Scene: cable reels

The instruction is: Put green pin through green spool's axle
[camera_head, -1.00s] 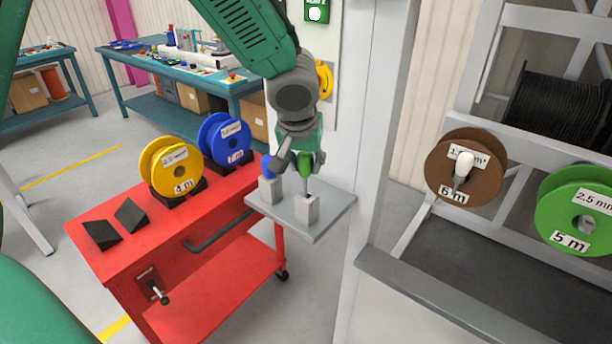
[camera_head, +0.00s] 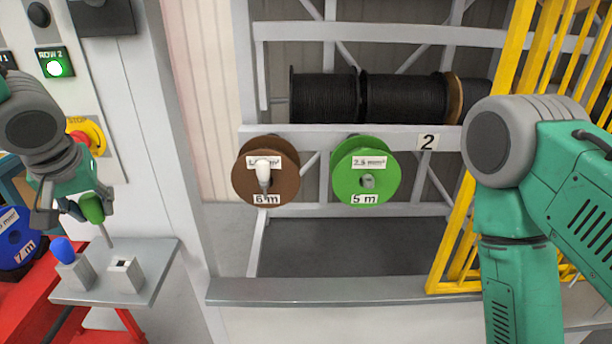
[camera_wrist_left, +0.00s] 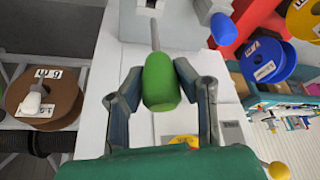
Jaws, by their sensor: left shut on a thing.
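The green pin (camera_head: 92,208) has a green handle and a thin grey shaft. My left gripper (camera_head: 72,205) is shut on its handle, shaft pointing down, above the grey pin shelf. In the left wrist view the green handle (camera_wrist_left: 160,82) sits between the two fingers (camera_wrist_left: 160,90). The green spool (camera_head: 366,170), labelled 5 m, hangs on the grey rack, well to the right of the pin. A grey axle end (camera_head: 368,181) shows at its centre. My right arm shows at the right, but its gripper is out of view.
The brown spool (camera_head: 265,170), with a white-handled pin (camera_head: 263,172), hangs left of the green one. The pin shelf (camera_head: 150,285) bears an empty-looking holder (camera_head: 124,275) and a blue pin (camera_head: 62,250). A grey ledge (camera_head: 330,291) and yellow fence (camera_head: 455,235) border the rack.

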